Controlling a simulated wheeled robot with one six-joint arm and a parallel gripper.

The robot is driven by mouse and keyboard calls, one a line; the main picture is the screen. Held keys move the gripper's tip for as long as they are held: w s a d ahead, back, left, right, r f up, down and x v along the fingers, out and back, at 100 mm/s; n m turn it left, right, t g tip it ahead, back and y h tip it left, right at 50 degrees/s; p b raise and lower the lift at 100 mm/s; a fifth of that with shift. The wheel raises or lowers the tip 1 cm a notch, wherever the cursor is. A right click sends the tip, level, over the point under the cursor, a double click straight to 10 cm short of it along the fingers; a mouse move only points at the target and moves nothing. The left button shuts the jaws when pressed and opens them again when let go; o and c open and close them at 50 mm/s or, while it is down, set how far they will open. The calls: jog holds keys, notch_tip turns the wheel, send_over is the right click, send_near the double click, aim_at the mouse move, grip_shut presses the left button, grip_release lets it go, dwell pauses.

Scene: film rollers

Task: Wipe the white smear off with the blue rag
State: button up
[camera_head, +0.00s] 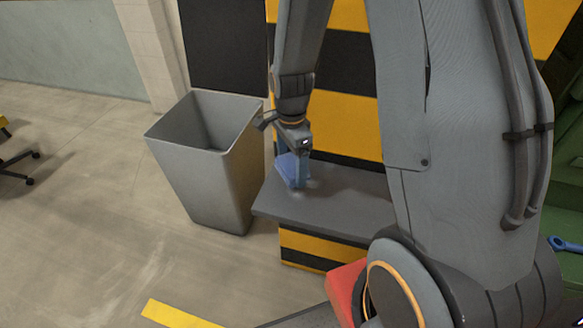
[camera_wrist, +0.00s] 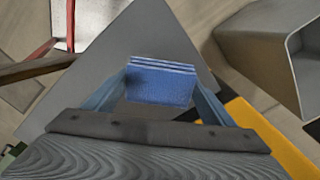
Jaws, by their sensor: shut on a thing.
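The blue rag (camera_wrist: 160,82) is a folded cloth, held between the two fingers of my gripper (camera_wrist: 158,92) in the wrist view. In the head view my gripper (camera_head: 296,172) points down at the left part of a dark grey shelf (camera_head: 345,203). Blue shows at its lower end, low over the shelf or on it; I cannot tell whether the rag touches. A faint pale patch, perhaps the white smear (camera_head: 313,184), shows on the shelf just right of the gripper. The rag and gripper may hide part of it. I cannot make out a smear in the wrist view.
A grey open bin (camera_head: 215,170) stands on the floor left of the shelf; it also shows in the wrist view (camera_wrist: 262,62). A yellow and black striped panel (camera_head: 345,85) rises behind the shelf. A red object (camera_head: 342,290) lies in front. The shelf's right part looks clear.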

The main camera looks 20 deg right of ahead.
aim_at(291, 165)
jog(key=shift+r+p, duration=1.4)
jog(key=shift+r, duration=0.6)
jog(key=shift+a+f, duration=0.1)
